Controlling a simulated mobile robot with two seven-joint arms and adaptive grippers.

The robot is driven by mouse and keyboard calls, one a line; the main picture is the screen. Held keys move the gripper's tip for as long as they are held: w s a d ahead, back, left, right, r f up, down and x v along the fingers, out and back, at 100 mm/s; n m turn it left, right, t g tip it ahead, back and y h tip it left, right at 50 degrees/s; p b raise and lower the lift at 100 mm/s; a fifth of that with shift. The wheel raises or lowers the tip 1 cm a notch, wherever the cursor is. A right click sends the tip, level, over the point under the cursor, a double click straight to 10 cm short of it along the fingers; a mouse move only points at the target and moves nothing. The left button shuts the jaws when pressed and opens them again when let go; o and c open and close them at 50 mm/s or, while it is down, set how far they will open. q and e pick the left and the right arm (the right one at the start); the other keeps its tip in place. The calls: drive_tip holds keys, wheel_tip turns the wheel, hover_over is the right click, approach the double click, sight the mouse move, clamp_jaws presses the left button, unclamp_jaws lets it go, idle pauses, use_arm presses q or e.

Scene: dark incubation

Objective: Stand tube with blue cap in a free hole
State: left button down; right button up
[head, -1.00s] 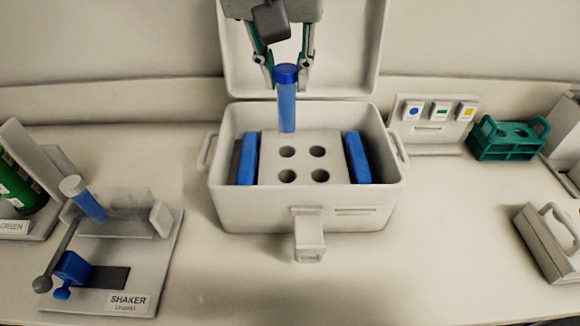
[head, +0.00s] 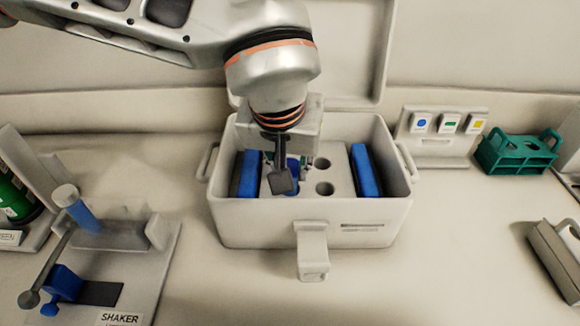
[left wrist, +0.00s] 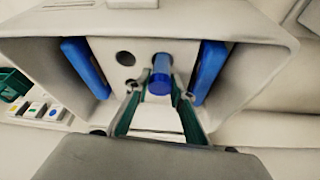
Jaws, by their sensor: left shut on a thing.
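The tube with the blue cap (left wrist: 160,76) is between the fingertips of my left gripper (left wrist: 159,94), which is shut on it. In the head view a bit of the blue tube (head: 292,182) shows under my left gripper (head: 290,172), over the left holes of the white block (head: 340,176) in the open box (head: 270,228). Two empty holes (head: 324,188) show at the block's right. The left wrist view shows the tube at the block, beside a dark hole (left wrist: 125,58). My arm hides the tube's lower end, so I cannot tell how deep it sits. My right gripper is not in view.
Blue packs (head: 365,171) line both inner sides of the box, and its lid (head: 350,50) stands open behind. A green rack (head: 515,155) stands at right.

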use_arm(q)
drive_tip(key=shift+f, duration=0.2)
drive_tip(key=shift+f, duration=0.15)
drive_tip(key=c, duration=1.8)
unclamp_jaws()
drive_tip(key=shift+o, duration=0.2)
drive_tip(key=shift+r, duration=0.35)
drive_tip(key=p+v, duration=0.1)
drive_tip(key=v, duration=1)
drive_tip(key=shift+s+r, duration=0.25)
drive_tip(key=shift+r, duration=0.1)
